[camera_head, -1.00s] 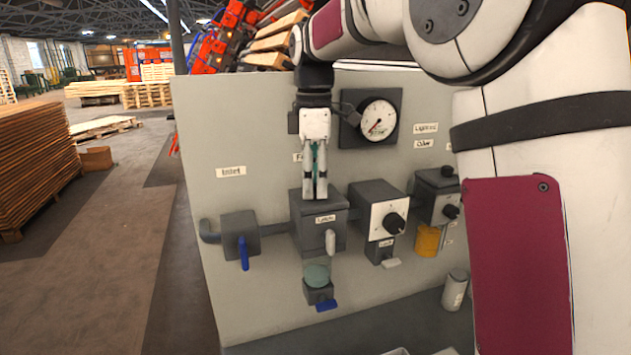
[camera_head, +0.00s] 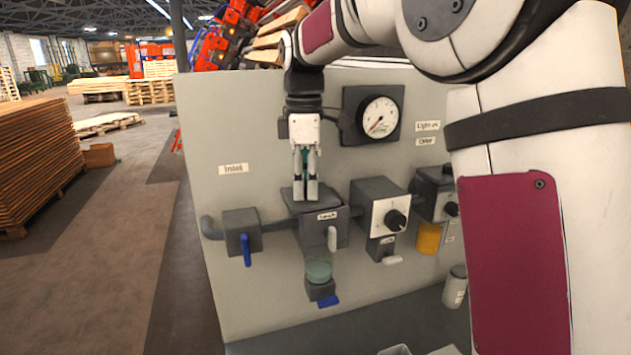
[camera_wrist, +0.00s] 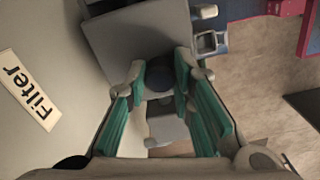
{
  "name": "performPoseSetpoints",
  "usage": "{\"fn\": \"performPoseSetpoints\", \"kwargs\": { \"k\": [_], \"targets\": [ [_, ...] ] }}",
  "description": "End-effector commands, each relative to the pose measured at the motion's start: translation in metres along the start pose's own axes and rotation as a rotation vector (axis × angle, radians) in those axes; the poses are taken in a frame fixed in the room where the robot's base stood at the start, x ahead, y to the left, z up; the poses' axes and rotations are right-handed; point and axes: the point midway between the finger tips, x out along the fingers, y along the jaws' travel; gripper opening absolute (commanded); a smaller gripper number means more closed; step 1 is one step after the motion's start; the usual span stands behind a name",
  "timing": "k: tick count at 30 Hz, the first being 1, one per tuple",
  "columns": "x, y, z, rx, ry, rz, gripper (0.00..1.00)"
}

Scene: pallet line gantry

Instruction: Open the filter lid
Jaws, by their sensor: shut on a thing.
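The filter is a dark grey box (camera_head: 318,232) on the panel, with a small white label and a pale latch handle (camera_head: 332,238) on its front. Its lid (camera_head: 290,195) is the dark plate on top and looks slightly tilted; the size of any gap is unclear. My gripper (camera_head: 306,196) points down at the lid and hides its middle. In the wrist view, the teal-padded fingers of my gripper (camera_wrist: 166,82) are shut on a dark round knob (camera_wrist: 159,75). The "Filter" label (camera_wrist: 30,90) shows on the panel at left.
A pressure gauge (camera_head: 380,117) sits close right of my gripper. A dial box (camera_head: 383,205) is right of the filter, and a blue-handled valve (camera_head: 242,235) is left. A clear bowl (camera_head: 318,271) hangs below. Open floor lies left of the panel.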

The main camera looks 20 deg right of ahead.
Motion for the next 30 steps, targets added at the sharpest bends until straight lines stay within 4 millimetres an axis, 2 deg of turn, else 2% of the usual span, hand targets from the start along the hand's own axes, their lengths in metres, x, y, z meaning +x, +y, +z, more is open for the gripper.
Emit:
{"fn": "performPoseSetpoints", "kwargs": {
  "k": [1,3,6,9,20,21,23,30],
  "targets": [
    [0.000,-0.004,-0.015,-0.009,0.002,0.001,0.00],
    [0.000,-0.008,-0.032,-0.009,0.001,0.002,0.00],
    [0.000,-0.013,-0.053,-0.007,0.000,0.002,0.00],
    [0.000,-0.017,-0.066,-0.005,0.000,0.002,0.00],
    [-0.001,-0.019,-0.071,-0.001,0.000,0.003,0.00],
    [-0.001,-0.019,-0.071,-0.001,0.000,0.003,0.29],
    [-0.001,-0.019,-0.071,-0.001,0.000,0.003,0.42],
    [-0.001,-0.019,-0.071,-0.002,0.000,0.002,0.42]
  ]
}}
